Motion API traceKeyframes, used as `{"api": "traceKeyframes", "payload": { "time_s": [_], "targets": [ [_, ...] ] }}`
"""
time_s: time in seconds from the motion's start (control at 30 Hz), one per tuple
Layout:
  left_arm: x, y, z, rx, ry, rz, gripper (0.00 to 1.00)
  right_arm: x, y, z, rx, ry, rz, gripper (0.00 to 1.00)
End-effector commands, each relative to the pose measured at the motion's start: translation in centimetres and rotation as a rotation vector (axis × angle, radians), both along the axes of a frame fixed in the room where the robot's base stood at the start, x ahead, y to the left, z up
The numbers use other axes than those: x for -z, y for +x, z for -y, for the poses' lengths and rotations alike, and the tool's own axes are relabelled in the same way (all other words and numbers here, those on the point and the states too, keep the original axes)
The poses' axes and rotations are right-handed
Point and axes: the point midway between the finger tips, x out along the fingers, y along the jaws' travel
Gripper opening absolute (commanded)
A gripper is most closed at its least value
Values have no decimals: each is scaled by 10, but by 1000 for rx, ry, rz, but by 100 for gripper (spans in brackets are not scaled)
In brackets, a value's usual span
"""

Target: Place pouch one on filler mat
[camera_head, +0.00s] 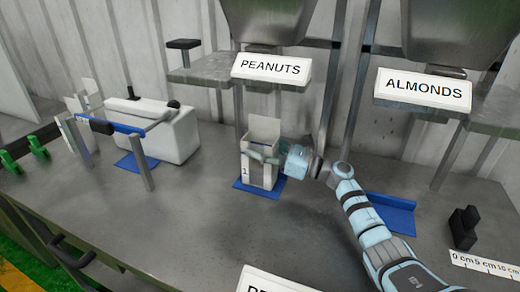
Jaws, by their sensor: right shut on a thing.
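Pouch one (263,129), a pale open-topped upright pouch marked with a 1, stands at the blue filler mat (240,186) below the PEANUTS sign. Its base appears to be on the mat, though I cannot tell for sure whether it rests fully on it. My right gripper (262,158) reaches in from the right and is shut on the pouch around its middle. The gripper's fingers hide part of the pouch's front. My left gripper is not in view.
The PEANUTS hopper shelf (205,72) overhangs behind the pouch. A second blue mat (392,213) lies to the right, below the ALMONDS sign (423,90). A white sealer-like machine (165,130) stands left. Dark blocks (463,228) and a ruler (485,264) lie right.

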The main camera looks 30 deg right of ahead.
Motion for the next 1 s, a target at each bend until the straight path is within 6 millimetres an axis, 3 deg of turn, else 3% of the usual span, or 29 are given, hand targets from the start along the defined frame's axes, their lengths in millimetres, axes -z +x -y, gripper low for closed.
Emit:
{"api": "traceKeyframes", "payload": {
  "time_s": [0.37,0.4,0.5,0.87,1.0],
  "targets": [
    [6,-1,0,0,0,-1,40,5,0,0,0,0,3,0],
    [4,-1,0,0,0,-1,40,4,0,0,0,-1,2,56],
    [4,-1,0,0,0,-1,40,4,0,1,0,-1,2,69],
    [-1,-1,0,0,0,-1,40,0,0,1,0,0,1,69],
    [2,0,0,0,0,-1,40,5,-14,14,2,-4,0,69]
  ]
}}
